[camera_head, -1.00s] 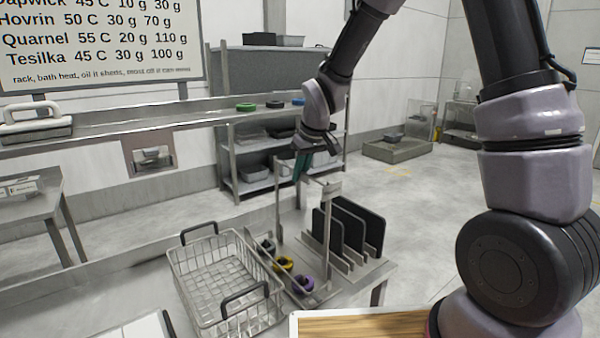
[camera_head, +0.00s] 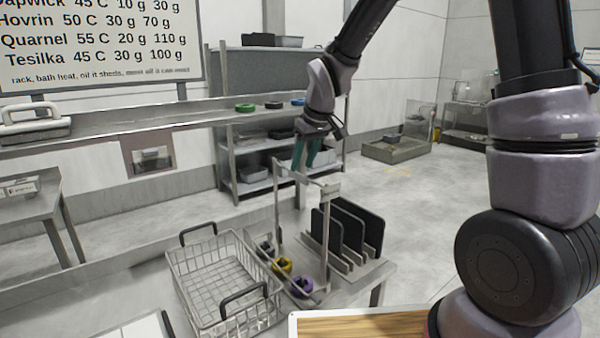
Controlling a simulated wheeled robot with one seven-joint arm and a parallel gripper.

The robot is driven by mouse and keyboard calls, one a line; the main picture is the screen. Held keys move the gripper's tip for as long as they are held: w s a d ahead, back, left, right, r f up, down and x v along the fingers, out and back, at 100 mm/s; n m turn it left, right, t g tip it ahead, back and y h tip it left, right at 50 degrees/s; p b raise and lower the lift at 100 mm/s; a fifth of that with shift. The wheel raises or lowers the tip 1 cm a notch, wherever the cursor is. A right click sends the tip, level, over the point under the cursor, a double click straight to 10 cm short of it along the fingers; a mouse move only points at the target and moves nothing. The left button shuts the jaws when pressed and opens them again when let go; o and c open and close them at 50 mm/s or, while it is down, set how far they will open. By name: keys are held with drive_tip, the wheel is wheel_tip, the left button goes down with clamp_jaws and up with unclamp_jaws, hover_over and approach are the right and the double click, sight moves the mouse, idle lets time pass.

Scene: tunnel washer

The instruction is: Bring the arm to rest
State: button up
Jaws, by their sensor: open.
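My gripper (camera_head: 306,158) hangs from my arm in the middle of the head view, with its green fingers pointing down. The two fingers show apart, with nothing seen between them. It is in front of the metal shelf and just above the top of a metal frame (camera_head: 277,205) on the bench. The arm reaches in from the upper right and bends down at the wrist. I cannot tell whether the fingertips touch the frame.
A wire basket (camera_head: 205,290) with black handles stands left of the frame. Coloured rings, yellow (camera_head: 282,265) and purple (camera_head: 302,286), lie by the frame. Black plates (camera_head: 358,222) stand in a rack at right. A wooden board (camera_head: 365,323) is at the front. Open floor lies behind.

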drive_tip(key=v, duration=0.5)
drive_tip(key=shift+s+d+r, duration=0.1)
drive_tip(key=shift+r, duration=0.2)
drive_tip(key=s+d+r+m+t, duration=0.1)
drive_tip(key=s+d+r+m, duration=0.4)
drive_tip(key=s+d, duration=0.4)
drive_tip(key=s+d+r+m+t, duration=0.2)
drive_tip(key=s+d+r+m, duration=0.4)
drive_tip(key=s+d, duration=0.3)
drive_tip(key=shift+d+r+t, duration=0.3)
drive_tip(key=shift+d+r, duration=0.25)
drive_tip(key=shift+r, duration=0.1)
drive_tip(key=shift+s, duration=0.1)
